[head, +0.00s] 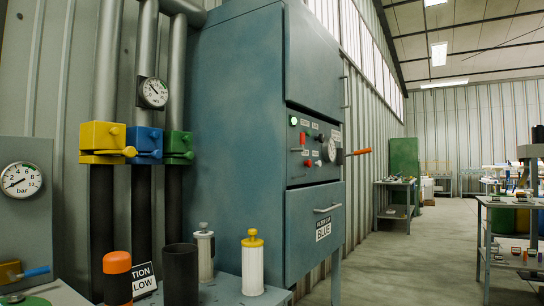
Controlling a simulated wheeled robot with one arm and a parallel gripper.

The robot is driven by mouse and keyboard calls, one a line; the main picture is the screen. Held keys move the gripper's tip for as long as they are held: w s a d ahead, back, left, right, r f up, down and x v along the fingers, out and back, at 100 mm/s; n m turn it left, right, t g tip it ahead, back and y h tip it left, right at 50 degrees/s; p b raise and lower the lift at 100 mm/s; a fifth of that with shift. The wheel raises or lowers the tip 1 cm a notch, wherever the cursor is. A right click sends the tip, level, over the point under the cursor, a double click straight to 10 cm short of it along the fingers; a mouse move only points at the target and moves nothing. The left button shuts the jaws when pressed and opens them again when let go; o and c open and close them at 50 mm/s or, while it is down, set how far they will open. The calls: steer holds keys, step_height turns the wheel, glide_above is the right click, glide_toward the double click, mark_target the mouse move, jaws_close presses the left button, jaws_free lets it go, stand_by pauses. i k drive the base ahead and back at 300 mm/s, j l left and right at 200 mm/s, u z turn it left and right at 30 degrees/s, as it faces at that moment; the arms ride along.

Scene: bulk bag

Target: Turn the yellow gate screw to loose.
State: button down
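The yellow gate (100,137) is a yellow block clamped around the leftmost vertical pipe on the wall at the left. A yellow screw with a rounded knob (130,151) sticks out to the right at its lower edge. I cannot tell from this view whether the screw is loose or tight. A blue gate (148,141) and a green gate (177,144) sit on the two pipes beside it, close to the yellow knob. My gripper is not in view.
A blue-grey cabinet (235,130) stands right of the pipes. Below the gates, a bench holds an orange-capped dark cylinder (117,277), a black cylinder (181,275) and two white filters (252,268) (204,255). A gauge panel (62,200) is at left.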

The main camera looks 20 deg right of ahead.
mark_target(114, 131)
steer(key=i+l+u, duration=0.15)
steer(key=u, duration=0.25)
steer(key=i+l+u, duration=0.1)
steer(key=l+u, duration=0.2)
steer(key=u, duration=0.15)
